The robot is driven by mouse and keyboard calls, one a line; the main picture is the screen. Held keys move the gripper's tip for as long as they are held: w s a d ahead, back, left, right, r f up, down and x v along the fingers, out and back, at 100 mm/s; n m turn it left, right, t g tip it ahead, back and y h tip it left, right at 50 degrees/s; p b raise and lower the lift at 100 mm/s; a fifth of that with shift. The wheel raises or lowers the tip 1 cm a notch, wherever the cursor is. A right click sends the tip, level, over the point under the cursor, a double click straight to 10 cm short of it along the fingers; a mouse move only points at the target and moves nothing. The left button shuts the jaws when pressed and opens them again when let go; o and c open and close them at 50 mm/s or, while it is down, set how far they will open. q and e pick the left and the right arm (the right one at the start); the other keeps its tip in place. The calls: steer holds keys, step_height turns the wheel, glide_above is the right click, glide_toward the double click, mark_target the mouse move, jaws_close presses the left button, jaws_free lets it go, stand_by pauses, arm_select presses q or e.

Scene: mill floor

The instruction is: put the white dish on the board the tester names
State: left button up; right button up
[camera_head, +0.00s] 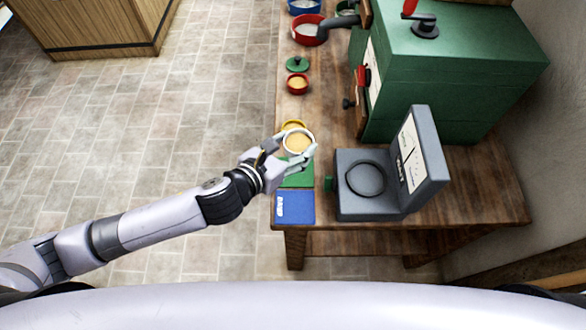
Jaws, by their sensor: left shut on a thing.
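My left gripper (296,154) is shut on the white dish (299,131), which holds pale yellow stuff. The dish is over the table's left side, just beyond the green board (297,181); I cannot tell if it touches anything below. The gripper covers part of the green board. The blue board (294,208), with white lettering that seems to read DAMP, lies at the near left corner. A yellow thing (293,124) shows partly behind the dish. The grey tester (358,207) has a round ring and an upright dial (411,154); its reading is too small to tell. My right gripper is not in view.
The wooden table (460,205) holds a big green machine (455,60) at the back right. Beyond the dish are a small red bowl (297,89), a green lid (297,64) and a larger red bowl (304,40). Tiled floor lies open to the left.

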arm_select(q)
glide_above(292, 177)
step_height(292, 177, down, 6)
steer(key=shift+d+f+b, duration=0.1)
steer(key=shift+b, duration=0.2)
steer(key=shift+f+b, duration=0.4)
steer(key=shift+f, duration=1.8)
steer(key=shift+f, duration=0.2)
steer(key=o, duration=1.2)
steer(key=shift+r, duration=0.15)
